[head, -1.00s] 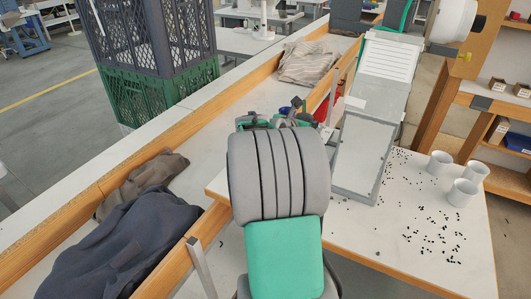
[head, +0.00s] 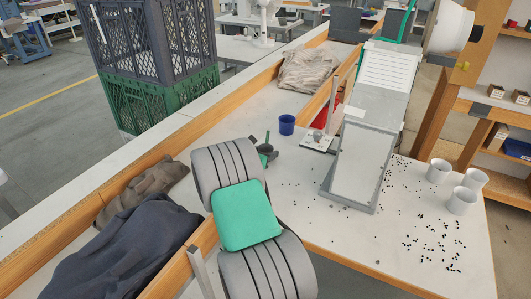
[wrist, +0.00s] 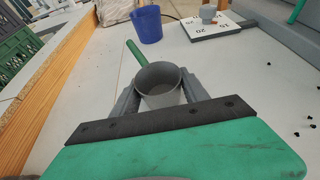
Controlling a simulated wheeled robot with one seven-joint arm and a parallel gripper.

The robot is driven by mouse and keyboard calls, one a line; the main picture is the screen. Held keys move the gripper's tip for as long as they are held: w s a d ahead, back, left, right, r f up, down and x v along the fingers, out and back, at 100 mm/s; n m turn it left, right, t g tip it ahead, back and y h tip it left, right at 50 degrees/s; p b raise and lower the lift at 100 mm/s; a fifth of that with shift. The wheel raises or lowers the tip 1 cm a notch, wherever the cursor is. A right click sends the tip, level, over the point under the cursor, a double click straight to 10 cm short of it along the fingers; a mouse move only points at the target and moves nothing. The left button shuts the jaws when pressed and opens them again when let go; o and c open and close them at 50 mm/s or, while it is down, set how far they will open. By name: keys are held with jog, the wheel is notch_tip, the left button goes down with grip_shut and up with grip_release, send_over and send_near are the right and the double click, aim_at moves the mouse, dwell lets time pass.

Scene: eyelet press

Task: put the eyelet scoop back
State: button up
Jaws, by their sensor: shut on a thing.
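The eyelet scoop is a small grey cup (wrist: 161,78) with a green handle (wrist: 136,51) pointing up and left in the wrist view. My gripper (wrist: 162,97) is shut on the cup, one finger on each side. The cup looks upright with its mouth open; I cannot tell whether it touches the table. In the head view the scoop (head: 267,139) shows as a small green handle just beyond my arm, and my gripper (head: 265,153) is partly hidden there. A blue cup (head: 287,124) stands beyond the scoop; it also shows in the wrist view (wrist: 148,24).
A white plate with numbers and a grey knob (head: 318,142) lies right of the blue cup. A grey machine (head: 358,160) stands behind, with white cups (head: 462,200) and scattered black eyelets to its right. A wooden rail (head: 175,267) and dark cloth (head: 130,250) are left.

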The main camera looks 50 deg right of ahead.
jog(key=shift+f, duration=0.15)
jog(key=o, duration=1.4)
